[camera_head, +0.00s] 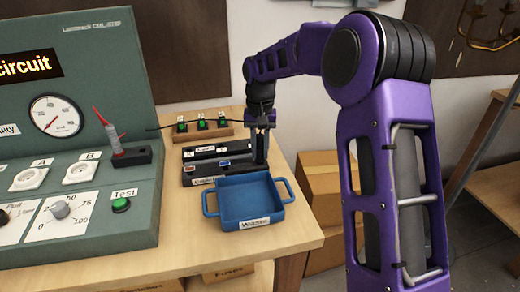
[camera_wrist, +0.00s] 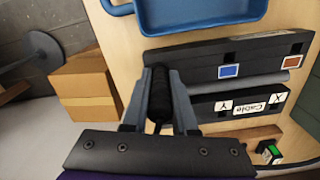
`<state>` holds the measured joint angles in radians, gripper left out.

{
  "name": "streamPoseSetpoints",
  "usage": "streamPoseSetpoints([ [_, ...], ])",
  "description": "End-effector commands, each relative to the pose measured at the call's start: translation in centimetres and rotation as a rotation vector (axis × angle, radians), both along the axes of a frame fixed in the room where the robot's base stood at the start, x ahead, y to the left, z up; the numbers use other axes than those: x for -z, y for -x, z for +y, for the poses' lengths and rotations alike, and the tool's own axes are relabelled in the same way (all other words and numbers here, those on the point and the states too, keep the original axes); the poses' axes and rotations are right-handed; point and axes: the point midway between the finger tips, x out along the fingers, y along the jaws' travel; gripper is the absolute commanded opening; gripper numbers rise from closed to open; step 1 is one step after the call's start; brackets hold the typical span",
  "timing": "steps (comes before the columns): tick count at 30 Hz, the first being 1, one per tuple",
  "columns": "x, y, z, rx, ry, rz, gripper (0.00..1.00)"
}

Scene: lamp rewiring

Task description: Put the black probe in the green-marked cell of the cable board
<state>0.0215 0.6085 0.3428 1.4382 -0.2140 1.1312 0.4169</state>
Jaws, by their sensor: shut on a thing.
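My gripper (camera_head: 262,120) is shut on the black probe (camera_head: 260,150), which hangs upright over the right end of the cable board (camera_head: 190,180). The wrist view shows the black probe (camera_wrist: 160,92) between the two grey fingers (camera_wrist: 158,80) beside the board's left end there. The black cable board (camera_wrist: 195,56) has a blue-marked cell (camera_wrist: 229,71) and a brown-marked cell (camera_wrist: 292,61). I see no green mark on it; the probe and fingers cover part of that end. I cannot tell whether the probe tip touches the board.
A blue tray (camera_head: 250,202) stands just in front of the board. Behind it is a wooden block (camera_head: 205,131) with green buttons. The green tester panel (camera_head: 75,110), with a red probe (camera_head: 108,130) in a black holder, stands left. Cardboard boxes (camera_head: 328,190) stand beyond the table's right edge.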

Motion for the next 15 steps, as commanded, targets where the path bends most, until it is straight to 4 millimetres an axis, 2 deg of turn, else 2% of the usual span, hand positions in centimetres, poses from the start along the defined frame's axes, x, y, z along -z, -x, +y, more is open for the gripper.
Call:
streamPoseSetpoints([
  [15,0.68,0.01,0.01,0.0,0.0,0.001,0.0],
])
